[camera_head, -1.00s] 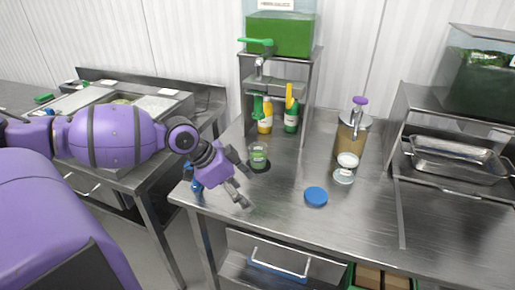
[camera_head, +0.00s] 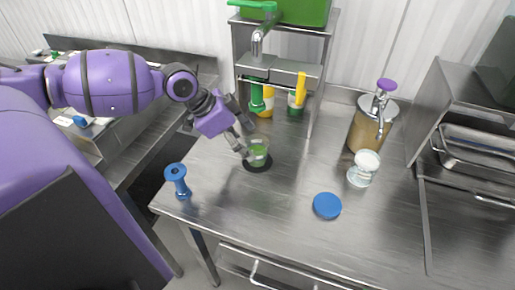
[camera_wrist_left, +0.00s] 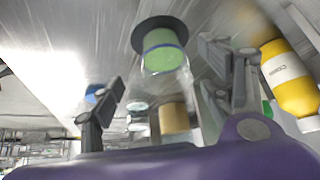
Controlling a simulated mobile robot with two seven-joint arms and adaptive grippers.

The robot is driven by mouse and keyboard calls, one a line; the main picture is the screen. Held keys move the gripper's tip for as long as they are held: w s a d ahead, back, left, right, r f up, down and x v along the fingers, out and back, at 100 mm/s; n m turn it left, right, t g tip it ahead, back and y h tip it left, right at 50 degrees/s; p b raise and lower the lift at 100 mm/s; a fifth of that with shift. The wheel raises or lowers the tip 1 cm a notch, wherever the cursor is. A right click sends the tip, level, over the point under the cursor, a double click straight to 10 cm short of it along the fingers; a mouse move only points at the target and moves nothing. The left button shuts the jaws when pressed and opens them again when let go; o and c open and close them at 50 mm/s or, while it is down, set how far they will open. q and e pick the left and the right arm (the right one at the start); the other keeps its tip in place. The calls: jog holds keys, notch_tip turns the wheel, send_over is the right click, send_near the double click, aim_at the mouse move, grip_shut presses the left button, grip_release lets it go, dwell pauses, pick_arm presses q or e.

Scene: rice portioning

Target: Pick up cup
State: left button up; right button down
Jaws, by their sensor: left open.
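A clear cup with green in its lower part (camera_head: 258,155) stands upright on a round black mat (camera_head: 256,168) near the left of the steel table. In the left wrist view the cup (camera_wrist_left: 163,52) shows ahead, between the fingers. My left gripper (camera_head: 245,139) is open, with its fingertips just left of the cup and close to it. The left wrist view shows its fingers (camera_wrist_left: 163,68) spread on both sides of the cup. I cannot tell whether a finger touches it. My right gripper is not in view.
A second clear cup with a white top (camera_head: 362,170) stands by a pump dispenser (camera_head: 368,128). A blue lid (camera_head: 327,206) lies at front. A blue object (camera_head: 177,182) stands at the left edge. Table front is mostly free.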

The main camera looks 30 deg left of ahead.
pick_arm(q)
jog(key=shift+w+d+f, duration=0.15)
jog(key=shift+d+f, duration=0.15)
jog(key=shift+f, duration=0.35)
jog(key=x, duration=0.2)
jog(key=w+b+x, duration=0.1)
jog(key=x, duration=0.2)
jog(key=shift+a+r, duration=0.1)
jog(key=shift+r, duration=0.15)
jog(key=shift+s, duration=0.1)
jog(key=c, duration=1.4)
jog(key=shift+c, duration=0.5)
